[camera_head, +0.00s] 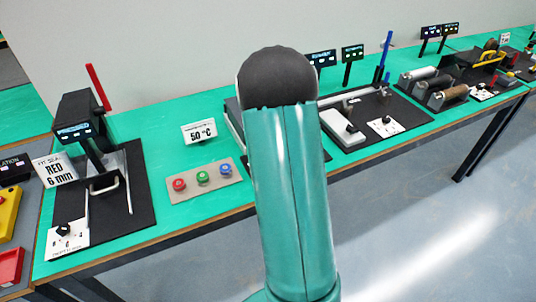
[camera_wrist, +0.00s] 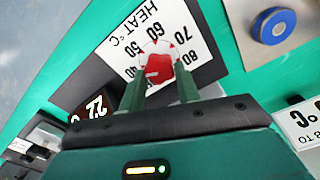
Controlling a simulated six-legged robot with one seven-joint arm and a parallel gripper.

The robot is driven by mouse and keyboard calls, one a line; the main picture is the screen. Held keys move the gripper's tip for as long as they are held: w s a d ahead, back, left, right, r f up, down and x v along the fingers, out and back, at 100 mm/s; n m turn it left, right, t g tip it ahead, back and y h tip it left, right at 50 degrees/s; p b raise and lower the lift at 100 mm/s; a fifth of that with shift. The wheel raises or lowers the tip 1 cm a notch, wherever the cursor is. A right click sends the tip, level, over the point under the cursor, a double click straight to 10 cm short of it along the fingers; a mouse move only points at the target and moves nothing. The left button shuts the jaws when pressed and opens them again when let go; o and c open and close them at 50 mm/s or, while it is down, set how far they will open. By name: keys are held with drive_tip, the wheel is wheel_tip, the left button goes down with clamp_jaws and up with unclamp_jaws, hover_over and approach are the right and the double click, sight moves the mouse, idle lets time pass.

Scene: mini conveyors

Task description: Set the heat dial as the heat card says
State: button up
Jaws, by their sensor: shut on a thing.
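The heat dial (camera_wrist: 157,58) is a red and white round knob on a white plate printed "HEAT °C" (camera_wrist: 140,22), with numbers around it including 50, 60, 70 and 80. My gripper (camera_wrist: 160,82) is shut on the knob, its two green fingers at either side of it. The exact pointer setting is hard to read. In the head view, a white card reading "50 °C" (camera_head: 199,132) stands on the green bench; my arm hides the dial and gripper there.
A blue round button (camera_wrist: 272,27) on a beige plate and part of a white card (camera_wrist: 303,122) lie right of the dial. A dark display (camera_wrist: 95,106) shows "22". Red, green and blue buttons (camera_head: 202,178) and a black machine (camera_head: 85,120) stand left of my arm.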

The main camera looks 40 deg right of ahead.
drive_tip(key=m, duration=0.4)
drive_tip(key=shift+d, duration=0.1)
drive_tip(key=shift+m, duration=1.9)
drive_tip(key=shift+d, duration=0.1)
drive_tip(key=o, duration=1)
drive_tip(key=shift+c, duration=0.2)
drive_tip(key=shift+s, duration=0.1)
wheel_tip(320, 180, up, 14)
